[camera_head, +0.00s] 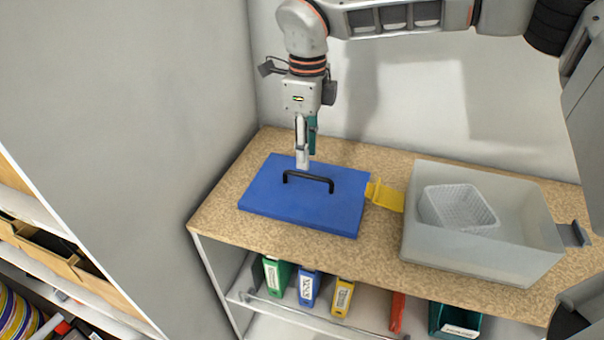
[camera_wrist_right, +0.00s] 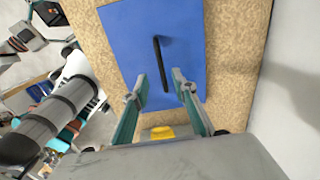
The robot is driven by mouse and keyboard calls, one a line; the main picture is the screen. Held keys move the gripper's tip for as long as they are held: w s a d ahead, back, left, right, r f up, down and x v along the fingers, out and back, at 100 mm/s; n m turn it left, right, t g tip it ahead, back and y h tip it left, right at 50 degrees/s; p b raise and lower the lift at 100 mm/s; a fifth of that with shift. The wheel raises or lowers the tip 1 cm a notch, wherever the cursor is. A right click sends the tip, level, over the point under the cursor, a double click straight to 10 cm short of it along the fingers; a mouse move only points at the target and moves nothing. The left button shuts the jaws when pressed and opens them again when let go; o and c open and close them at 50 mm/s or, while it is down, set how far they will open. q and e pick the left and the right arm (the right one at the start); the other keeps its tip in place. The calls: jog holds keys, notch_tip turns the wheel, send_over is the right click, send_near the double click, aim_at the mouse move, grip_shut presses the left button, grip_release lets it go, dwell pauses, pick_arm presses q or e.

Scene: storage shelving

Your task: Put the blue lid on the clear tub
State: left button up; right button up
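The blue lid (camera_head: 265,187) lies flat on the speckled shelf top, left of the tub, with a black bar handle (camera_head: 308,179) standing up from its middle. The clear tub (camera_head: 480,255) stands open on the right, with a white mesh basket (camera_head: 458,207) inside. My right gripper (camera_head: 304,163) points down above the lid, near the far side of the handle. In the right wrist view its two fingers (camera_wrist_right: 160,90) are apart, with the handle (camera_wrist_right: 161,65) ahead between them and nothing held. The lid (camera_wrist_right: 140,40) fills much of that view. I see no left gripper.
A yellow latch (camera_head: 386,196) sticks out from the tub's left side towards the lid, and a grey latch (camera_head: 574,234) from its right. Grey walls stand left and behind. Several coloured binders (camera_head: 309,287) stand below the shelf top (camera_head: 225,222).

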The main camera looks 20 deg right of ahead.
aim_at(308, 176)
jog(key=shift+s+f, duration=0.25)
jog(key=shift+f, duration=1)
jog(key=shift+d+f, duration=0.1)
jog(key=shift+f, duration=0.25)
jog(key=f, duration=0.3)
jog(key=shift+w+d+f, duration=0.15)
jog(key=shift+w+f, duration=0.05)
jog(key=shift+f, duration=0.5)
grip_shut()
pick_arm(q)
jog(key=shift+s+f, duration=0.25)
jog(key=shift+s, duration=0.3)
jog(key=shift+s+f, duration=0.2)
jog(key=shift+s, duration=0.35)
